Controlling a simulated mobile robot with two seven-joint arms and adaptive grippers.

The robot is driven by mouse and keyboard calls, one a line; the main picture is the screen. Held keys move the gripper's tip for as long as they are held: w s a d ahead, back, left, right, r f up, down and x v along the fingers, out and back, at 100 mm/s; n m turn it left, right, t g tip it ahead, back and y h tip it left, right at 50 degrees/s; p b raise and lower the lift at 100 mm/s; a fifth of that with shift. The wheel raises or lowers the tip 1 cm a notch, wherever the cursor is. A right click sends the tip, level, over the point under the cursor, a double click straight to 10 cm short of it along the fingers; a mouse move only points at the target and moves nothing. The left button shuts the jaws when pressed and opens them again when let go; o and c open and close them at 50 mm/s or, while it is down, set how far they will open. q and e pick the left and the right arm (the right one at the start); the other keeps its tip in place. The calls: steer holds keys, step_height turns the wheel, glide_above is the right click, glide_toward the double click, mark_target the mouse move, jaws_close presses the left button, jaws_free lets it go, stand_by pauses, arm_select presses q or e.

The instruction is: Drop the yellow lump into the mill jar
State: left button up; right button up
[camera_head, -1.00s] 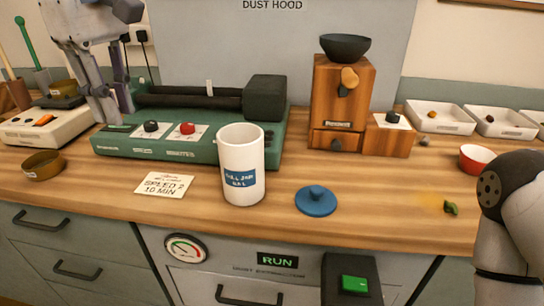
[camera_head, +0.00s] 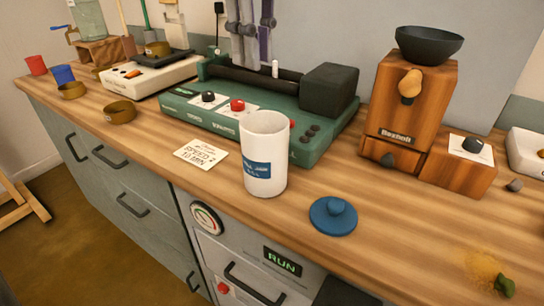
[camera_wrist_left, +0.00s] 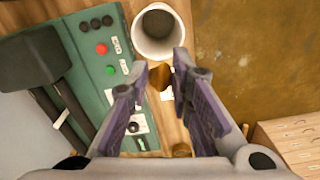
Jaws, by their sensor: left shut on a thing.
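The mill jar (camera_head: 264,180) is a white cylinder with a blue label, upright on the table in front of the green roller mill. Its mouth is open in the left wrist view (camera_wrist_left: 160,48), with a grey inside. My left gripper (camera_head: 250,62) is seen above the back of the roller mill, up and behind the jar. In the left wrist view my left gripper (camera_wrist_left: 160,78) is shut on the yellow lump (camera_wrist_left: 160,76), brownish there, which shows just beside the jar's rim. The lump cannot be made out in the head view. My right gripper is out of view.
A blue lid (camera_head: 334,216) lies right of the jar. The green roller mill (camera_head: 225,122) stands behind it. A wooden grinder (camera_head: 410,115) with a dark bowl stands at right. A paper card (camera_head: 201,153) lies left of the jar. A green lump (camera_head: 504,285) lies by yellow powder.

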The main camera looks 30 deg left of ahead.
arm_select(q)
steer(key=shift+f, duration=1.8)
steer(key=o, duration=1)
step_height(320, 180, up, 12)
steer(key=shift+r, duration=0.1)
